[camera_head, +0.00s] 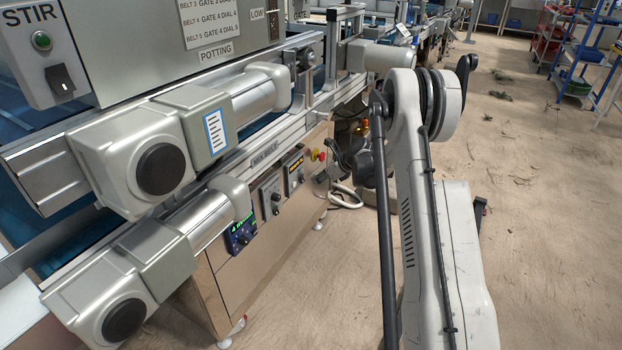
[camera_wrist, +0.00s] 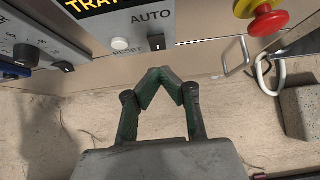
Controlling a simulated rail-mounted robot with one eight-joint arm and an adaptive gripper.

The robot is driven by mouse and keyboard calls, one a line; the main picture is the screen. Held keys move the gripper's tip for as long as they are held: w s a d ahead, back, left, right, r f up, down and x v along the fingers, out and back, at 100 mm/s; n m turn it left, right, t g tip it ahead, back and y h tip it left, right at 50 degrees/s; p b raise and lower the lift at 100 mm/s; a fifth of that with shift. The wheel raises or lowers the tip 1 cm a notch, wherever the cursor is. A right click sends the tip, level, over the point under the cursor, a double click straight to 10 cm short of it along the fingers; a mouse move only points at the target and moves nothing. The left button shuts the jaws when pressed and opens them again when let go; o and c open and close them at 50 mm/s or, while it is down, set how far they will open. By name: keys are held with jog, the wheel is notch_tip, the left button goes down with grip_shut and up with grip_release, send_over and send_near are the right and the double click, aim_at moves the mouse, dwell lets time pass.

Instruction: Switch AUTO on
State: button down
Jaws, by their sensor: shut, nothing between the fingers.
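The AUTO switch (camera_wrist: 156,42) is a small black rocker below the printed word AUTO on a grey panel (camera_wrist: 100,30) in the wrist view. My gripper (camera_wrist: 160,72) is shut and empty, its dark green fingertips meeting just below the switch in the picture. A gap shows between fingertips and switch; I cannot tell how deep it is. The switch's position is too small to read. In the head view the panel with a yellow-lettered display (camera_head: 294,166) is partly in view on the machine's side, and my gripper is hidden behind my arm.
A round white RESET button (camera_wrist: 121,44) sits just left of the switch. A red stop button (camera_wrist: 268,22) on a yellow base is at the right. A metal handle (camera_wrist: 236,55), a white cable (camera_wrist: 264,78) and a grey block (camera_wrist: 299,112) are near it. Open floor lies right of the machine.

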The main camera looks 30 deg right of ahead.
jog(key=p+v, duration=0.3)
jog(key=v, duration=0.6)
jog(key=shift+r, duration=0.4)
jog(key=shift+s+d+p, duration=0.15)
jog(key=shift+d+p, duration=0.1)
jog(key=shift+p, duration=0.05)
